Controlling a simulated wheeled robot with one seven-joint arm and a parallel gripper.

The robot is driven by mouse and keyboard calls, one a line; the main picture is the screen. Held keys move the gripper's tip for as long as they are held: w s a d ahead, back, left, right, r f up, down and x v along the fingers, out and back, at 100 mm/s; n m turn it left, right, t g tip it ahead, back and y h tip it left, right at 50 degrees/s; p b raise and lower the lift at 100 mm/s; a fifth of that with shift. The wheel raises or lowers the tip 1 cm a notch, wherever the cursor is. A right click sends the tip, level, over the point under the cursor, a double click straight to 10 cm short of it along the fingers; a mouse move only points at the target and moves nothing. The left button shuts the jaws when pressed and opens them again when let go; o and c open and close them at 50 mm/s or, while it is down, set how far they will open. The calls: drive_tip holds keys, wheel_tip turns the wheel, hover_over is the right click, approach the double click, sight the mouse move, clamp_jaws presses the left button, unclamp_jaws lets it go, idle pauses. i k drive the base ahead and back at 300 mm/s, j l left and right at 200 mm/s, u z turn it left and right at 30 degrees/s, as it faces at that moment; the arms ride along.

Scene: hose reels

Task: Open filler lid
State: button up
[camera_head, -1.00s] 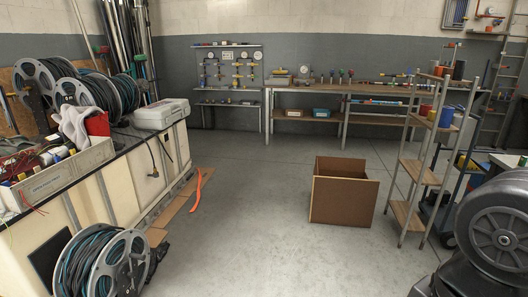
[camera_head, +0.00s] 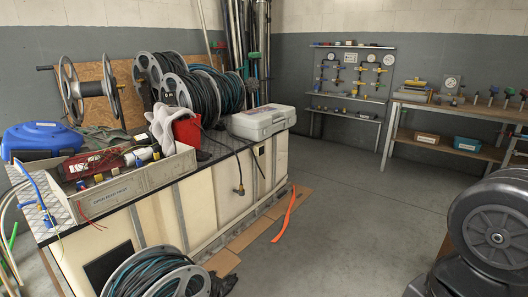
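I cannot pick out a filler lid with certainty in this view. A long cream cabinet (camera_head: 160,217) with a dark top stands at the left. My gripper is not in view.
Hose reels (camera_head: 205,92) crowd the cabinet's back, with an empty reel (camera_head: 92,90) and a blue box (camera_head: 42,138) nearby. Another reel (camera_head: 158,276) stands on the floor in front. An orange strip (camera_head: 284,214) lies on cardboard. The floor between cabinet and workbench (camera_head: 450,148) is clear.

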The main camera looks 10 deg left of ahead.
sight(200, 156)
drive_tip(key=i+j+u, duration=0.1)
drive_tip(key=i+u, duration=0.6)
drive_tip(key=i, duration=0.2)
drive_tip(key=i+l+u, duration=0.15)
drive_tip(key=i+u, duration=0.2)
drive_tip(key=i+l+u, duration=0.4)
drive_tip(key=i+l, duration=0.25)
drive_tip(key=i+l+u, duration=0.2)
drive_tip(key=i+l, duration=0.2)
drive_tip(key=i+l+u, duration=0.25)
drive_tip(key=l, duration=0.2)
drive_tip(key=i+l+u, duration=0.2)
drive_tip(key=l, duration=0.3)
drive_tip(key=i, duration=0.1)
